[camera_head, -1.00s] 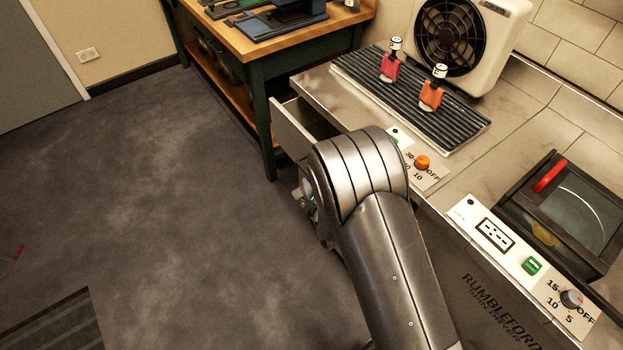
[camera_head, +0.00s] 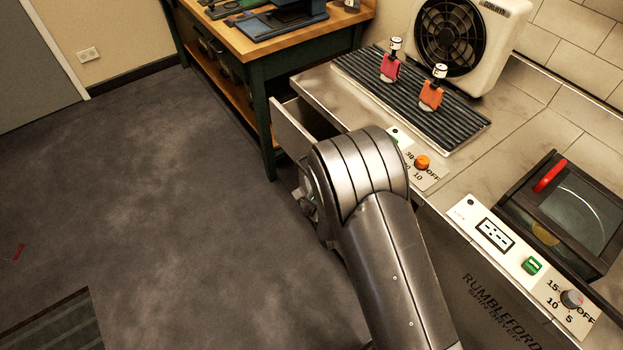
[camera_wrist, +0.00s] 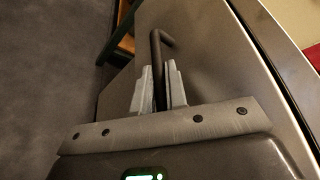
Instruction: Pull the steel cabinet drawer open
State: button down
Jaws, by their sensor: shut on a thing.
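The steel cabinet drawer (camera_head: 297,128) stands partly out of the cabinet at its left end in the head view. In the wrist view its steel front (camera_wrist: 215,60) shows, with a dark bar handle (camera_wrist: 157,60) on it. My gripper (camera_wrist: 160,85) is shut on the handle, one pale finger on each side of the bar. In the head view my arm covers the handle and much of the drawer front, and only part of my gripper (camera_head: 306,196) shows beside it.
A wooden workbench (camera_head: 262,48) with green legs stands close to the drawer's far side.

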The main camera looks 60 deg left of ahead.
jog(key=shift+s, duration=0.15)
jog(key=s, duration=1.8)
jog(key=shift+s, duration=0.35)
jog(key=c, duration=1.5)
grip_release()
jog(key=shift+o, duration=0.2)
jog(key=v, duration=1)
jog(key=shift+d, duration=0.35)
jog(key=shift+s+r, duration=0.1)
jog(key=shift+s, duration=0.05)
